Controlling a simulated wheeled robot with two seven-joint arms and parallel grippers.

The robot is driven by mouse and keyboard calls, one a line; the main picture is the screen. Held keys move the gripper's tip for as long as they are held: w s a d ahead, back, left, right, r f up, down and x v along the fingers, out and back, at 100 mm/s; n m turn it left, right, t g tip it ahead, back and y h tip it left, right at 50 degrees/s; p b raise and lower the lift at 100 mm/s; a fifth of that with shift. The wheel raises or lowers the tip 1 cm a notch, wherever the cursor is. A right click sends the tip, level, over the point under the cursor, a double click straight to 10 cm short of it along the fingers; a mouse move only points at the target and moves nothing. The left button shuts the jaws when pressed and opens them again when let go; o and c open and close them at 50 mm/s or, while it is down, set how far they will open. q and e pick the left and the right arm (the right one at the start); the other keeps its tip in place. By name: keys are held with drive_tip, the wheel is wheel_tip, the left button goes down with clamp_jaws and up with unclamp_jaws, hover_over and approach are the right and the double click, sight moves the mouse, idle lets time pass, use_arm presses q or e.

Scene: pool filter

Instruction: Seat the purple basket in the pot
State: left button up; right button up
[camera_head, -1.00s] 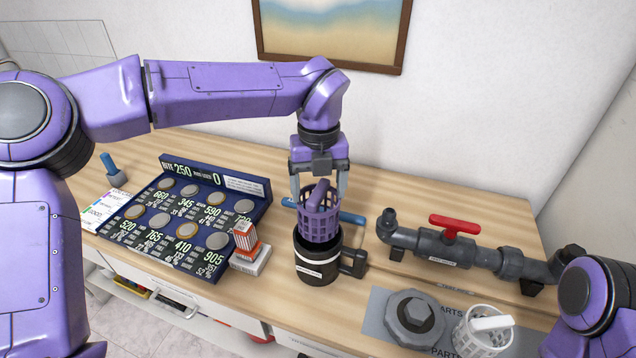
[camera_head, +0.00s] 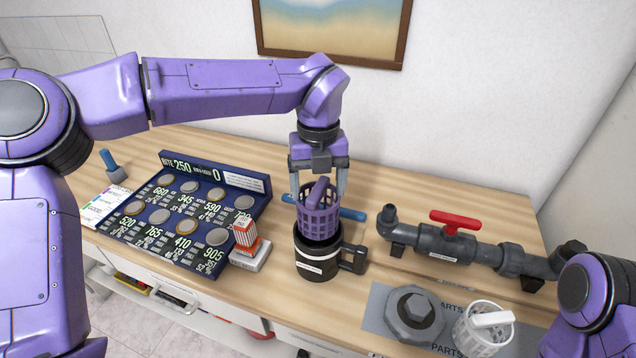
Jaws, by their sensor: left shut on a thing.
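The purple basket (camera_head: 319,222) is a slotted cup with an upright handle. My left gripper (camera_head: 319,192) points down and is shut on it. The black pot (camera_head: 317,266) stands on the table directly under the basket, with a white label and a side port at its right. The basket's lower end is at the pot's mouth; I cannot tell whether it is slightly inside or just above. Most of the basket stands clear above the rim. Of my right arm only a purple link shows at the lower right; its gripper is out of view.
A grey pipe with a red valve handle (camera_head: 454,222) lies to the right. A grey hex lid (camera_head: 415,309) and a white basket (camera_head: 484,328) sit on the parts mat at front right. A coin board (camera_head: 176,206) and a small red-white box (camera_head: 245,237) are left of the pot.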

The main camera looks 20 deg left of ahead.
sight(318, 220)
use_arm(q)
drive_tip(key=shift+f+b, duration=3.95)
drive_tip(key=shift+f, duration=1.2)
drive_tip(key=o, duration=1.1)
drive_tip(key=shift+c, duration=0.2)
wheel_tip(318, 220, up, 5)
drive_tip(key=p, duration=0.4)
drive_tip(key=shift+r, duration=0.2)
drive_tip(key=shift+f, duration=0.15)
drive_tip(key=shift+w+r, duration=0.1)
drive_tip(key=shift+r, duration=0.25)
wheel_tip(318, 220, up, 10)
drive_tip(key=shift+f+b, duration=0.1)
drive_tip(key=shift+b, duration=0.2)
